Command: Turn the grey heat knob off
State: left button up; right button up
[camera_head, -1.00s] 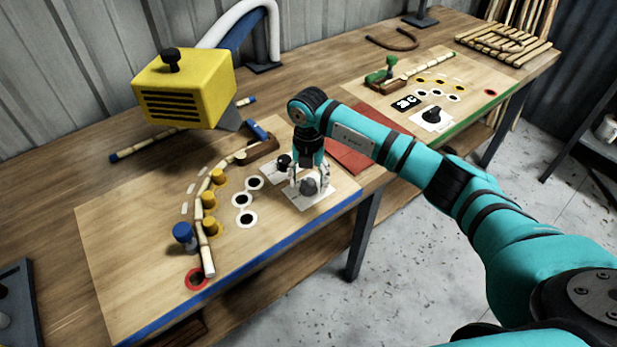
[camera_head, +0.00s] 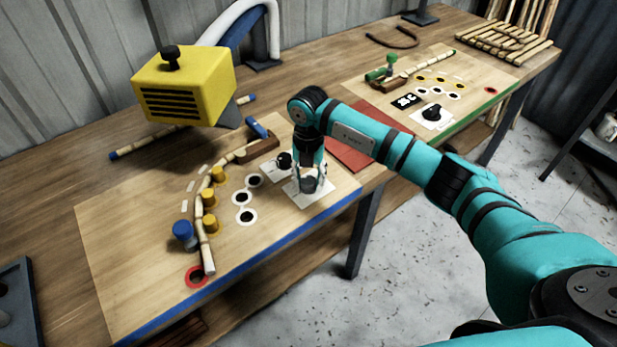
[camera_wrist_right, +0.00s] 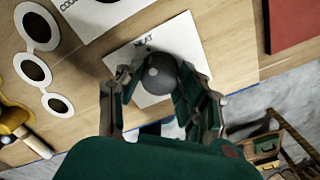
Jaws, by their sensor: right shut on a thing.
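The grey heat knob (camera_head: 308,184) sits on a white plate (camera_head: 322,199) near the blue front edge of the left board. In the right wrist view the grey knob (camera_wrist_right: 160,74) is between my fingers, beside the word HEAT on its plate (camera_wrist_right: 190,38). My right gripper (camera_head: 309,182) points down over the plate and is shut on the knob. It also shows from above in the right wrist view (camera_wrist_right: 155,92). The knob's pointer direction cannot be made out. My left gripper is not in view.
A black knob (camera_head: 284,161) stands on the cool plate just behind. Left of it are white-ringed holes, yellow pegs (camera_head: 209,197), a blue peg (camera_head: 183,231) and a bent rattan pole (camera_head: 206,245). A yellow heater box (camera_head: 184,86) overhangs the board. A red mat (camera_head: 350,155) lies to the right.

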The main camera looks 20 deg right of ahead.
jog(key=n+b, duration=0.3)
jog(key=n, duration=0.1)
jog(key=shift+w+f, duration=0.1)
jog(key=n+b, duration=0.3)
jog(key=n, duration=0.2)
jog(key=n+b, duration=0.3)
jog(key=n, duration=0.1)
jog(key=shift+a+n, duration=0.1)
jog(key=shift+n, duration=0.3)
jog(key=shift+n+b, duration=0.9)
jog(key=shift+n, duration=1)
jog(key=shift+r, duration=0.2)
jog(key=o, duration=1.1)
jog(key=shift+o, duration=0.2)
